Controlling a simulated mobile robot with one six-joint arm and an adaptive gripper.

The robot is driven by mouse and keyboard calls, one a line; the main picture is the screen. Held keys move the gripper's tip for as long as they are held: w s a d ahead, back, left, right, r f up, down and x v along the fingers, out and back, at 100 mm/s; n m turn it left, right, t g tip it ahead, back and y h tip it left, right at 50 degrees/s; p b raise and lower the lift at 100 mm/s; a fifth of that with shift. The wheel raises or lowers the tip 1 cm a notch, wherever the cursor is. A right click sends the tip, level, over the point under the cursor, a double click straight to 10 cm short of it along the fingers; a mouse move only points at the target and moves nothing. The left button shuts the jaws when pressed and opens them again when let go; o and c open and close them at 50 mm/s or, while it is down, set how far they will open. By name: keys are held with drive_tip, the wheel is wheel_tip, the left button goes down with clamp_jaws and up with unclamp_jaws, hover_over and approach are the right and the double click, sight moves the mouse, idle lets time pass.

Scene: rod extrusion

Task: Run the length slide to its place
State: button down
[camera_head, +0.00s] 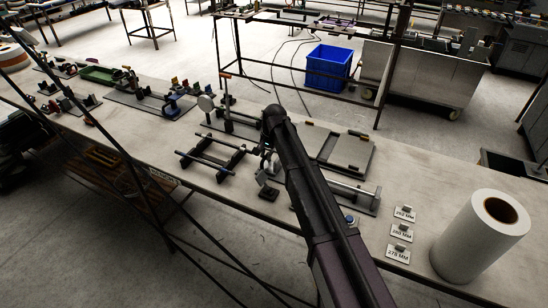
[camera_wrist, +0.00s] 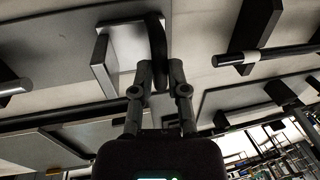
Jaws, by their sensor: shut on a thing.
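In the wrist view my gripper (camera_wrist: 159,78) has its two fingers close together on a dark upright piece (camera_wrist: 156,45), which looks like the handle of the length slide. A pale grey block (camera_wrist: 127,45) with a lighter end plate (camera_wrist: 104,66) is right beside and behind that piece. In the head view my arm covers the middle of the bench, and I cannot make out the fingers or the slide clearly. A flat grey plate with a round bar (camera_head: 352,191) shows just right of my arm. Three small length tags (camera_head: 401,232) stand near it.
The long bench (camera_head: 330,235) also holds a dark frame with two rods (camera_head: 213,155), a flat grey fixture (camera_head: 338,150) and a large white roll (camera_head: 480,240) at the right. A blue crate (camera_head: 328,66) is beyond the bench. A dark rod (camera_wrist: 265,53) crosses the wrist view's right.

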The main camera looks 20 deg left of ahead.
drive_tip(key=shift+a, duration=0.3)
drive_tip(key=c, duration=0.7)
unclamp_jaws()
drive_tip(key=shift+o, duration=0.2)
drive_tip(key=shift+d, duration=0.25)
drive_tip(key=d, duration=0.5)
drive_tip(key=d+p, duration=0.1)
drive_tip(key=d, duration=0.1)
drive_tip(key=shift+s+d+r, duration=0.3)
drive_tip(key=shift+d+r, duration=0.05)
drive_tip(key=shift+r, duration=0.05)
wheel_tip(320, 180, up, 13)
drive_tip(key=d+p, duration=0.2)
drive_tip(key=p, duration=1.1)
drive_tip(key=s+d+f+b, duration=0.2)
drive_tip(key=d+f+b, duration=0.1)
drive_tip(key=d, duration=0.7)
drive_tip(key=s+d+f+h+b, duration=0.1)
drive_tip(key=d+f+b, duration=0.3)
drive_tip(key=d, duration=0.7)
drive_tip(key=shift+s, duration=0.65)
